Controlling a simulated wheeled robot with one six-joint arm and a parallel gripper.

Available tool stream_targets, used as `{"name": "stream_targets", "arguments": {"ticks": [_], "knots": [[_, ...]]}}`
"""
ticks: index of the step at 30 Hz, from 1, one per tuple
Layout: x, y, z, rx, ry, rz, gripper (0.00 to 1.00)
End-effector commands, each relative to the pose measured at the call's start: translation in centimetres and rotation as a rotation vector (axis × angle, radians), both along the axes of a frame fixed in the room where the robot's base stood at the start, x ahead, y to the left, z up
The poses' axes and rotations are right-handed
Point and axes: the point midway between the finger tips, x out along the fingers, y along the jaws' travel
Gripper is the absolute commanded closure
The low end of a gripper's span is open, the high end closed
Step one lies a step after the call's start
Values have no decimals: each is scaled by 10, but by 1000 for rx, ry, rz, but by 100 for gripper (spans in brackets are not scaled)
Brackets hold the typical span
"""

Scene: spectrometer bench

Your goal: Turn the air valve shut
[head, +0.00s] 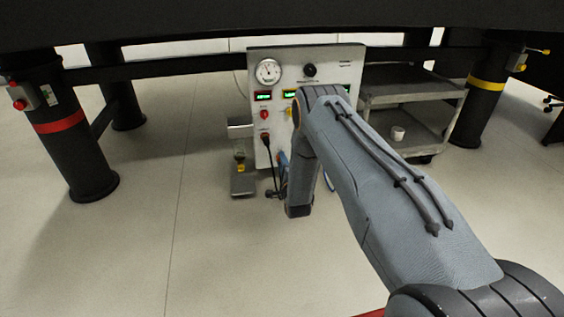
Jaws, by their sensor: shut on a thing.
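The grey instrument panel (256,140) stands under the bench with its front towards me. A blue part (283,158) shows low on the panel, close to the left of my arm; I cannot tell whether it is the air valve or a hose. A small upright fitting with a yellow part (241,168) stands left of the panel on a metal stand. My forearm reaches down in front of the panel's lower right.
The panel bears a dial gauge (268,71), a black knob (310,70) and a red knob (264,115). A cart (405,90) with a white cup (397,133) stands right. Bench legs (85,160) flank the area. The floor at left is clear.

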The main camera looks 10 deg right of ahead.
Motion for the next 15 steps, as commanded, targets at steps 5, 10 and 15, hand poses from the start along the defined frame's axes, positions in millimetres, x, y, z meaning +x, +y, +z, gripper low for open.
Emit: {"name": "stream_targets", "arguments": {"ticks": [5,10,15], "knots": [[-1,0,1,-131,2,0,96],[-1,0,1,-290,2,0,96],[-1,0,1,-452,2,0,96]]}}
